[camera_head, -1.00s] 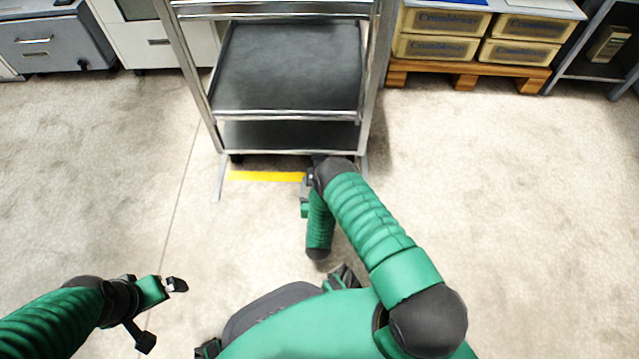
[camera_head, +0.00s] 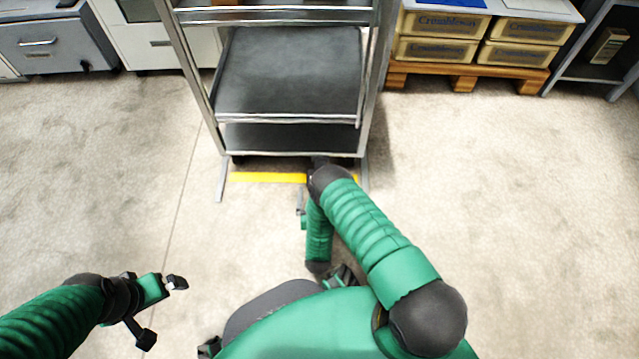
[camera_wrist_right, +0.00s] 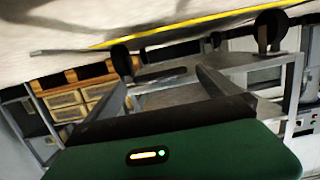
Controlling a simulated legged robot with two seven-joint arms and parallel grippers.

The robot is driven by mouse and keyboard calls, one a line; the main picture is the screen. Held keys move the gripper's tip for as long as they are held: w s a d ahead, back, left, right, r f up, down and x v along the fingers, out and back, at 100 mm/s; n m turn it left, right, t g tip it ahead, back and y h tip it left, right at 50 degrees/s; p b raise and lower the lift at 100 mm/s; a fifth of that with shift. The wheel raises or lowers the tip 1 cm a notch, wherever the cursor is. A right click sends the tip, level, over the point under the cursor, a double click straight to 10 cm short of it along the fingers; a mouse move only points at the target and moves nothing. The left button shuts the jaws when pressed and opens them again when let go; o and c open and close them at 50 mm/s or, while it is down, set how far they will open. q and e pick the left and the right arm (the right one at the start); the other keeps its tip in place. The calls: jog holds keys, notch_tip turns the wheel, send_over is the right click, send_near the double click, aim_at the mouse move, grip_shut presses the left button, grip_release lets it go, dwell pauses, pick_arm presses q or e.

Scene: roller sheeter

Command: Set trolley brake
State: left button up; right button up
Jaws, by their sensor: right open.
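The steel trolley (camera_head: 290,118) with dark shelves stands ahead of me. A yellow bar (camera_head: 266,177) lies low along its near foot, partly hidden by my right arm. The right wrist view, roughly upside down, shows the yellow bar (camera_wrist_right: 200,30) and black castors (camera_wrist_right: 122,60) under the trolley. My right gripper (camera_wrist_right: 162,78) is open and empty, its fingers reaching low toward the trolley's underside; contact cannot be told. My left gripper (camera_head: 163,312) is open and empty over the floor at lower left.
Yellowish crates (camera_head: 440,48) sit on a wooden pallet (camera_head: 465,78) at the back right. A dark shelf unit (camera_head: 600,60) is at the far right. Grey and white cabinets (camera_head: 50,45) stand at the back left. The floor (camera_head: 500,200) is clear on both sides.

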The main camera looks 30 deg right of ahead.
jog(key=p+v, duration=0.5)
jog(key=v, duration=0.8)
jog(key=shift+w, duration=0.1)
